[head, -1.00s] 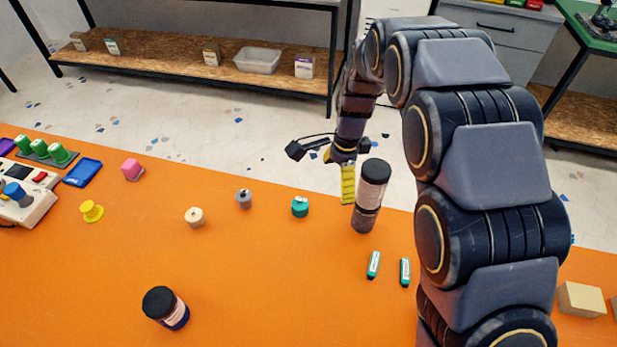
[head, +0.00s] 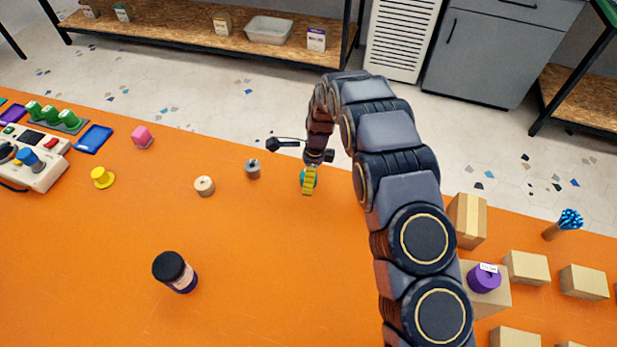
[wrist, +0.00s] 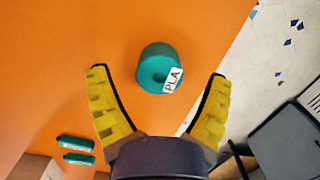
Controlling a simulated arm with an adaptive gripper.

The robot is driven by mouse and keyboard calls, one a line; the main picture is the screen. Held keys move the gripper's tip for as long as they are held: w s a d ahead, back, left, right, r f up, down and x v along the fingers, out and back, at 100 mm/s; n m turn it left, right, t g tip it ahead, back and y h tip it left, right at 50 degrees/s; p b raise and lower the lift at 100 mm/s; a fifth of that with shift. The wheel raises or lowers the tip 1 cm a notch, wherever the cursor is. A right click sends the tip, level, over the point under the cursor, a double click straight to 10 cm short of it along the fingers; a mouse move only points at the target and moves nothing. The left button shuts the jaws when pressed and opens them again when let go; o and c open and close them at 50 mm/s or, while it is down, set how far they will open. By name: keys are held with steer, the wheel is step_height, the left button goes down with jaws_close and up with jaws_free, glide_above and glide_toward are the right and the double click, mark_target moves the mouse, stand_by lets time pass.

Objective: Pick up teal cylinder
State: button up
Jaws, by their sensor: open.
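The teal cylinder (wrist: 154,62) is a short, round spool-like piece with a white PLA label, standing on the orange table. In the wrist view it lies just beyond and between the fingertips of my gripper (wrist: 158,73), whose yellow ribbed fingers are spread and empty. In the head view my gripper (head: 307,190) points down at the cylinder (head: 314,174), and its yellow finger hides most of it. I cannot tell the exact height gap between fingertips and cylinder.
A grey spool (head: 252,169) and a cream spool (head: 204,186) stand left of the cylinder. A dark-lidded jar (head: 175,271) stands nearer. Two teal sticks (wrist: 76,142) lie on the table in the wrist view. Cardboard boxes (head: 526,267) stand right of my arm.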

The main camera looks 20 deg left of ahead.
steer(key=shift+a+f, duration=0.1)
steer(key=shift+f, duration=0.8)
steer(key=c, duration=1.2)
steer(key=shift+o, duration=0.2)
steer(key=shift+r, duration=0.15)
